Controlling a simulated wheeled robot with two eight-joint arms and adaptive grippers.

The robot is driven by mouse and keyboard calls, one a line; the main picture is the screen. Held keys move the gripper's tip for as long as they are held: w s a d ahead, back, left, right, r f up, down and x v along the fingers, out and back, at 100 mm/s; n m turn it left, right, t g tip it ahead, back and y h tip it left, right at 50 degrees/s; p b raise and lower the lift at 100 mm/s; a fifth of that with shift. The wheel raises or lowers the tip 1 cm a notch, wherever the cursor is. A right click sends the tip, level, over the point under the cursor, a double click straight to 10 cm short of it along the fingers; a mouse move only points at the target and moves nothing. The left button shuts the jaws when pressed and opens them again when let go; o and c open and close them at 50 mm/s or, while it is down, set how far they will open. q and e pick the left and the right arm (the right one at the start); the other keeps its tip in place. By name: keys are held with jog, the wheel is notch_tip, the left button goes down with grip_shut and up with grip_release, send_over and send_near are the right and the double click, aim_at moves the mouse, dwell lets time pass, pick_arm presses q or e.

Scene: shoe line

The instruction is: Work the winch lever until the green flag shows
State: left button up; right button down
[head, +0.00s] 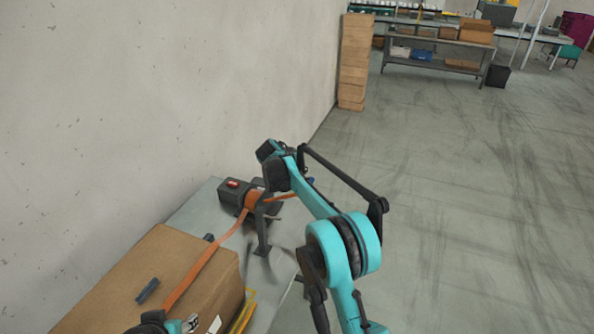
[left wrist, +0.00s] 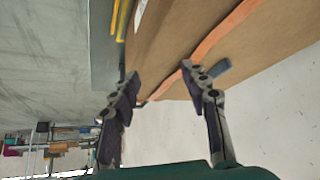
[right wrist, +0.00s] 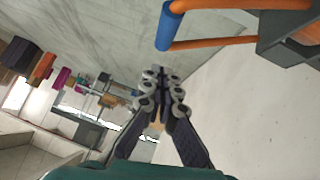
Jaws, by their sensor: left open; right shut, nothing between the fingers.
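The dark winch (head: 234,194) sits on the grey bench against the wall, with a small red patch (head: 232,183) on its top. No green shows on it. An orange strap (head: 205,262) runs from it over a cardboard box (head: 165,270). The orange lever has a blue grip (right wrist: 170,25), ahead of my right gripper in the right wrist view. My right gripper (right wrist: 163,88) is shut and empty, apart from the grip. In the head view my right arm partly hides the lever. My left gripper (left wrist: 165,90) is open near the box and strap, holding nothing.
A small dark blue-grey piece (head: 147,290) lies on the box. Yellow strips (head: 242,312) lie beside the box on the bench (head: 195,207). The wall stands close on the left. The floor to the right is open, with shelving (head: 435,55) far back.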

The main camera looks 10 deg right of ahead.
pick_arm(q)
jog(key=shift+f+b, duration=0.45)
jog(key=shift+f, duration=0.15)
pick_arm(e)
jog(key=shift+s+d+f, duration=0.15)
jog(key=shift+f, duration=0.8)
jog(key=shift+s+d+f, duration=0.1)
jog(key=shift+s+f, duration=0.05)
jog(key=shift+f, duration=0.75)
